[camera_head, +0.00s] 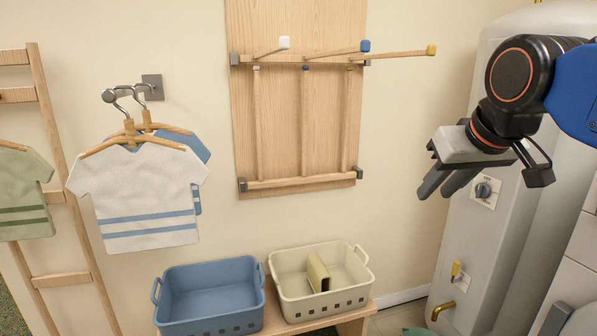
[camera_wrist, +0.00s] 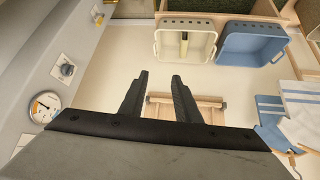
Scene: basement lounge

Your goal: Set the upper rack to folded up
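A wooden board (camera_head: 280,20) on the wall carries two hinged racks. The upper rack (camera_head: 330,51) is folded out: its rods stick out from a crossbar, with white, blue and yellow tips. The lower rack (camera_head: 300,182) lies flat against the board with its rods upright. My gripper (camera_head: 442,194) is to the right of the board, apart from it and lower than the upper rack. It is empty and its fingers are spread. In the wrist view, my gripper (camera_wrist: 160,76) shows a gap between its fingertips, with the board's lower part (camera_wrist: 187,100) beyond, partly hidden by my gripper.
Shirts (camera_head: 140,195) hang on a wall hook to the left of the board, near a wooden ladder (camera_head: 58,150). A blue basket (camera_head: 208,290) and a cream basket (camera_head: 290,290) stand on a bench below. A white tank (camera_head: 480,235) with knobs is at right, close to my arm.

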